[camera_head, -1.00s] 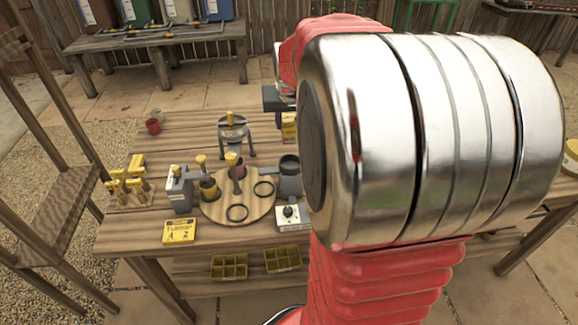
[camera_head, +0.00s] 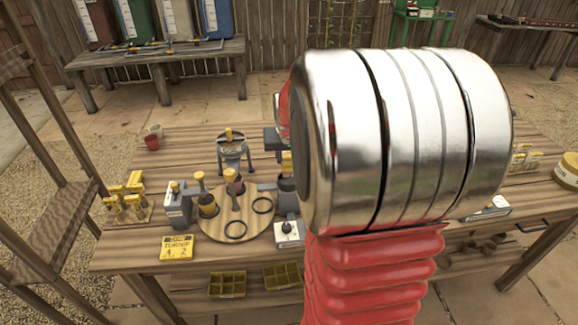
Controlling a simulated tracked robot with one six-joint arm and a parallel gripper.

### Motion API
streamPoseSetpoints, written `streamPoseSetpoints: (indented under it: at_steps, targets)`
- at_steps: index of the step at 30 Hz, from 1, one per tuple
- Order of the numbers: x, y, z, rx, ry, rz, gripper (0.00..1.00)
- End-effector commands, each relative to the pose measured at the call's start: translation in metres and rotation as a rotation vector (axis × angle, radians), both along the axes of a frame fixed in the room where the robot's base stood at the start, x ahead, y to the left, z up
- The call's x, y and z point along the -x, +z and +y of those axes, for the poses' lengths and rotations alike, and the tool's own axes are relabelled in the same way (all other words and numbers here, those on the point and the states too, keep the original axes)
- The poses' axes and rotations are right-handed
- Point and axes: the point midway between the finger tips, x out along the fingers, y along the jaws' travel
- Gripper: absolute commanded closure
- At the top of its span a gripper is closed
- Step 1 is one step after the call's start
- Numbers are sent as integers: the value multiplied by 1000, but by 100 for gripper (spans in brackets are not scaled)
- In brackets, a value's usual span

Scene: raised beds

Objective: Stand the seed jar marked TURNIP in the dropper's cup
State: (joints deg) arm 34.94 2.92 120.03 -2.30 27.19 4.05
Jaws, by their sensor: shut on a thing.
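My gripper (camera_head: 278,142) shows only as a dark block left of my large silver arm link, which hides most of it. It is shut on a small jar with a yellow part (camera_head: 287,162); its marking cannot be read. The jar is right above the dropper's dark cup (camera_head: 287,184), at the right of a round wooden disc (camera_head: 222,228). My arm covers the right side of the cup, and I cannot tell whether the jar touches it. A yellow card (camera_head: 177,248) at the front reads TURNIP with figures below.
A metal tripod pot (camera_head: 232,150) stands behind the disc, and a red pot (camera_head: 151,142) at back left. A white dial box (camera_head: 288,233) sits at the disc's right. Free tabletop lies at back left.

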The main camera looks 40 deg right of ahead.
Motion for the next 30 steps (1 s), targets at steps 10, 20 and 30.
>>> streamPoseSetpoints:
  at_steps: [10,20,30]
  targets:
    - [1,-36,0,-1,0,2,93]
    - [1,-37,-1,0,-1,0,93]
    - [1,-39,-1,0,-1,1,50]
